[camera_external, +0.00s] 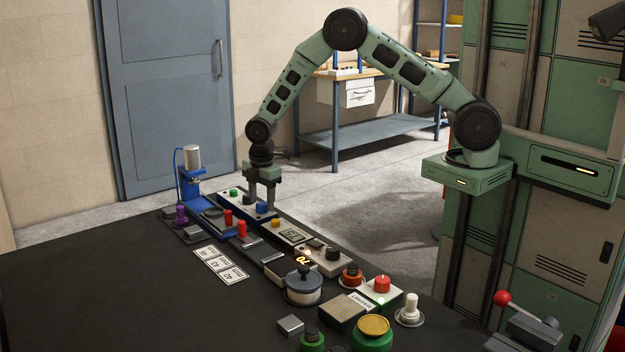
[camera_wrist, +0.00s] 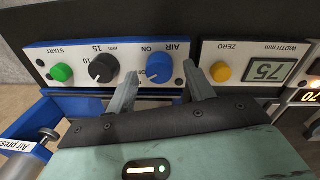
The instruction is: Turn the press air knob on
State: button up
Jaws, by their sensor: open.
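The press air knob (camera_wrist: 160,68) is a round blue knob on a white panel (camera_wrist: 75,50), under the labels AIR and ON in the wrist view. In the external view the blue knob (camera_external: 262,208) is at the right end of the press panel, just below my gripper (camera_external: 262,182). My gripper (camera_wrist: 160,72) is open, with one finger on each side of the blue knob in the wrist view. I cannot tell whether the fingers touch it.
On the same panel are a green START button (camera_wrist: 62,72) and a black knob (camera_wrist: 103,68). A yellow ZERO button (camera_wrist: 221,71) and a width display (camera_wrist: 269,69) are close on the right. The blue press (camera_external: 192,175) stands to the left.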

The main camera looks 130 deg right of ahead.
jog(key=shift+f, duration=0.4)
jog(key=shift+c, duration=0.3)
jog(key=c, duration=0.9)
